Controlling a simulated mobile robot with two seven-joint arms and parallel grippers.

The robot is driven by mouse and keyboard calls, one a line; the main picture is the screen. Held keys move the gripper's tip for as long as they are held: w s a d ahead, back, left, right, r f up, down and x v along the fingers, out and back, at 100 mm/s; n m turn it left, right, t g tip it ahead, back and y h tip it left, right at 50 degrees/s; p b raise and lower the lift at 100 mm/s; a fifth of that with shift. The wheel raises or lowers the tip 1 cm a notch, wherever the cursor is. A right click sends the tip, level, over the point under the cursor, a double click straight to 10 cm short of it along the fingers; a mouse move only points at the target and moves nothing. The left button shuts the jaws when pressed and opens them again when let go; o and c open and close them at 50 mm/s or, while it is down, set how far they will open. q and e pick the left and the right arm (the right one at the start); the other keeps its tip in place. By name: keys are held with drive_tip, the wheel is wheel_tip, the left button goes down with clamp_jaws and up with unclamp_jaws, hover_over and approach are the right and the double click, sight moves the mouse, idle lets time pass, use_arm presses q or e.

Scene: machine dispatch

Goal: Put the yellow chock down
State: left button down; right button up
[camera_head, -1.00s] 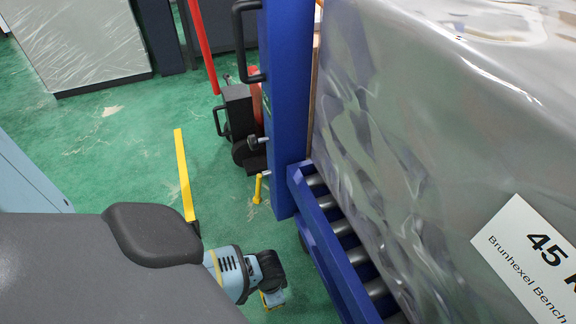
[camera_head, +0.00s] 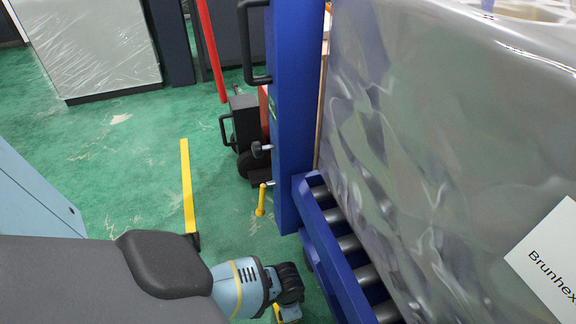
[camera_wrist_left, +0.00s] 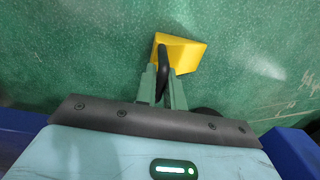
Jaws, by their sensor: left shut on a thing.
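The yellow chock (camera_wrist_left: 185,52) is in the left wrist view, with a dark loop handle on its near side. My left gripper (camera_wrist_left: 163,85) is shut on that handle, its two green fingers either side of it. Green floor (camera_wrist_left: 80,60) shows behind the chock; I cannot tell if it touches the floor. In the head view, my left wrist hides most of the chock; a small yellow part (camera_head: 278,314) shows at the bottom edge, beside the blue roller frame. My right gripper is not in view.
A blue roller conveyor (camera_head: 335,255) carries a large wrapped crate (camera_head: 440,150) on the right. A blue post (camera_head: 292,110) and a black wheeled unit (camera_head: 245,125) stand ahead. A yellow floor strip (camera_head: 187,185) lies left, with clear green floor around it.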

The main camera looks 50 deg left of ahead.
use_arm(q)
drive_tip(key=shift+r, duration=0.1)
drive_tip(key=c, duration=1.5)
unclamp_jaws()
